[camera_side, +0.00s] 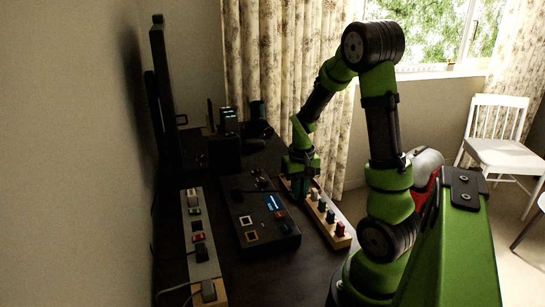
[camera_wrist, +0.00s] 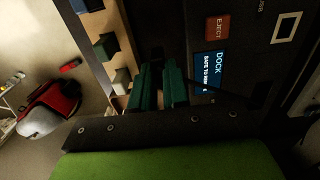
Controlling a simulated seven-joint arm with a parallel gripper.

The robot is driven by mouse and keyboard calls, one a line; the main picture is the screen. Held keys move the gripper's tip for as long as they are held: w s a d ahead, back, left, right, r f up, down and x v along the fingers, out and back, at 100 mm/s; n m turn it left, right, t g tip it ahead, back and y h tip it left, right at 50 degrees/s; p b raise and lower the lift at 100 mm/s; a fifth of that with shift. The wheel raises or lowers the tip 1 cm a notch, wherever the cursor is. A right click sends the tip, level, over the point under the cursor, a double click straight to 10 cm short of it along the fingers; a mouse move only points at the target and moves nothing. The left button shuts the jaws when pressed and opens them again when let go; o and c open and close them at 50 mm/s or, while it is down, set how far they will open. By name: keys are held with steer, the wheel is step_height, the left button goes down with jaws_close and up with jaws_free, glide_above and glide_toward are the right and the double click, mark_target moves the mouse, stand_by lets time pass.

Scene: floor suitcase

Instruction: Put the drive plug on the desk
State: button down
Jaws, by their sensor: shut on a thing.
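My gripper (camera_side: 300,190) points down over the far end of a wooden rack, beside the black console. In the wrist view its two teal fingers (camera_wrist: 160,83) are close together, shut on a small dark piece. I take this to be the drive plug, but the fingers and shadow hide most of it. I cannot tell whether it is clear of the rack. The dark desk (camera_side: 262,278) runs under the console and rack.
The wooden rack (camera_side: 339,241) holds several coloured plugs. The black console (camera_side: 262,217) has a blue DOCK screen (camera_wrist: 209,72) and a red EJECT key (camera_wrist: 215,28). A power strip (camera_side: 198,240) lies left. Monitors stand behind. The desk's near part is bare.

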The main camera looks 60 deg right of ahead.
steer(key=shift+f, duration=1.45)
steer(key=shift+f, duration=0.15)
steer(key=c, duration=1.1)
jaws_free()
step_height(320, 180, up, 12)
steer(key=a+r+n+t, duration=0.1)
steer(key=a+r+t, duration=0.1)
steer(key=a, duration=0.6)
steer(key=a+r+n+t+y, duration=0.1)
steer(key=a+r+n+t, duration=0.1)
steer(key=a+r, duration=0.2)
steer(key=s+a+r+n+t+y, duration=0.1)
steer(key=a+r+n+t, duration=0.1)
steer(key=a, duration=0.9)
steer(key=shift+s+a+r+t, duration=0.1)
steer(key=shift+a+r+t, duration=0.25)
steer(key=shift+r+t, duration=0.3)
